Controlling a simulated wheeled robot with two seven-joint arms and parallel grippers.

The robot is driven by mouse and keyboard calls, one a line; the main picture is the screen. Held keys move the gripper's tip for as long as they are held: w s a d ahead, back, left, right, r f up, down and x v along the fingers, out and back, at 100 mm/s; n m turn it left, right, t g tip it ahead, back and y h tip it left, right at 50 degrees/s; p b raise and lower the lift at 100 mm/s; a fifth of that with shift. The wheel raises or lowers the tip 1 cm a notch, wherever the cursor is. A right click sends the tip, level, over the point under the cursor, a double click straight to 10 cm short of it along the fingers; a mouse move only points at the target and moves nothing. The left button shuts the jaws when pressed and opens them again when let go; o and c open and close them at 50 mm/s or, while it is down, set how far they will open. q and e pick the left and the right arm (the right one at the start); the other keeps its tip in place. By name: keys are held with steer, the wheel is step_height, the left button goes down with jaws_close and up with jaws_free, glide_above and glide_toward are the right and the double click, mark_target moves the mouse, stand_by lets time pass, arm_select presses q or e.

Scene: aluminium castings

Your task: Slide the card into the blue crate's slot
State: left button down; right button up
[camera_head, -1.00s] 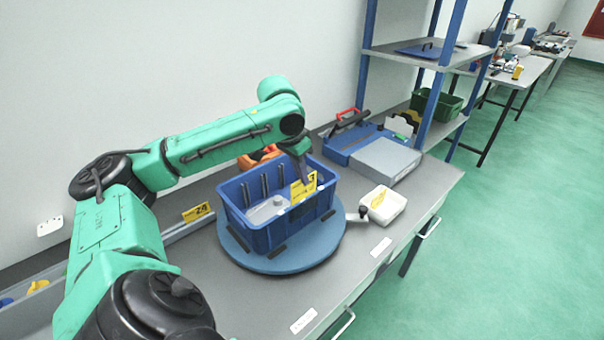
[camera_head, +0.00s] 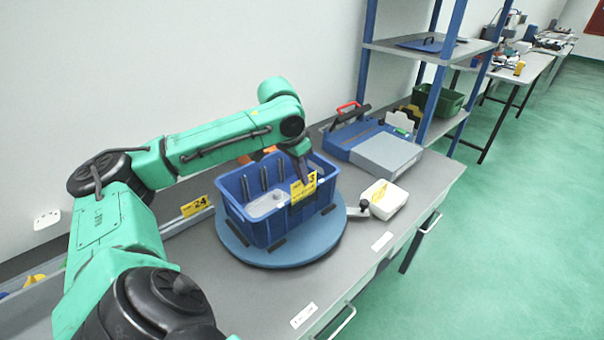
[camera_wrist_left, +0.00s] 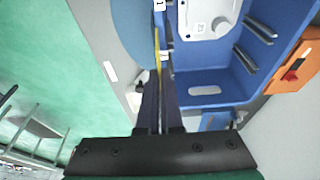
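The blue crate (camera_head: 247,225) stands on a round blue turntable (camera_head: 290,250) on the bench. The yellow card (camera_head: 303,188), marked with a 3, is upright at the crate's right-hand wall. My left gripper (camera_head: 304,176) is over that wall with its fingers down, shut on the card's upper part. In the left wrist view the fingers (camera_wrist_left: 159,95) are close together, and the card shows edge-on as a thin yellow strip (camera_wrist_left: 157,45) along the crate wall (camera_wrist_left: 205,78). White tabs sit beside it. I cannot tell whether its lower edge is in the slot. My right gripper is not in view.
Inside the crate are dark upright ribs and a grey casting (camera_head: 264,205). A white box (camera_head: 388,203) and a small grey handle lie right of the turntable. A blue-grey case (camera_head: 385,152) lies behind. A yellow 24 label (camera_head: 195,206) is at the left. An orange bin (camera_wrist_left: 292,75) is beyond the crate.

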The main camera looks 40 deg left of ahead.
arm_select(q)
steer(key=shift+f+b, duration=0.95)
steer(key=shift+f, duration=0.5)
steer(key=c, duration=1)
jaws_free()
steer(key=shift+r, duration=0.1)
steer(key=p+v, duration=0.2)
steer(key=v, duration=1.2)
steer(key=shift+r, duration=0.2)
steer(key=shift+a, duration=0.1)
